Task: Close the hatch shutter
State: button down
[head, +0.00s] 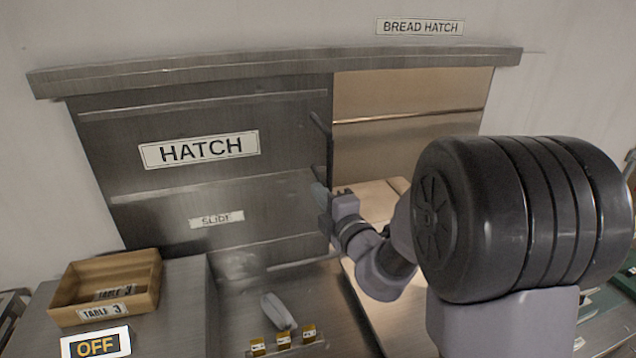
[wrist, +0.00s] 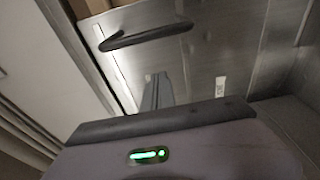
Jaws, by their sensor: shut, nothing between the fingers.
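The hatch shutter (head: 215,112) is a grey metal panel labelled HATCH and SLIDE. It covers the left part of the bread hatch, and the right part stands open (head: 410,97). A dark upright handle (head: 322,150) sits near the shutter's right edge. My gripper (head: 321,196) is shut and empty at that edge, by the handle's lower end. In the wrist view the dark bar handle (wrist: 146,36) crosses above my shut fingertips (wrist: 155,88), with a visible gap in the picture. I cannot tell whether the fingers touch the shutter.
A wooden tray marked TABLE 3 (head: 133,300) stands on the left counter, with an OFF sign (head: 97,343) before it. A grey object (head: 277,310) and small tagged blocks (head: 283,339) lie at the front centre. A metal lintel (head: 280,68) runs above the hatch.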

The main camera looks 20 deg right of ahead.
jog(key=w+d, duration=0.3)
jog(key=w, duration=0.3)
jog(key=shift+w, duration=0.2)
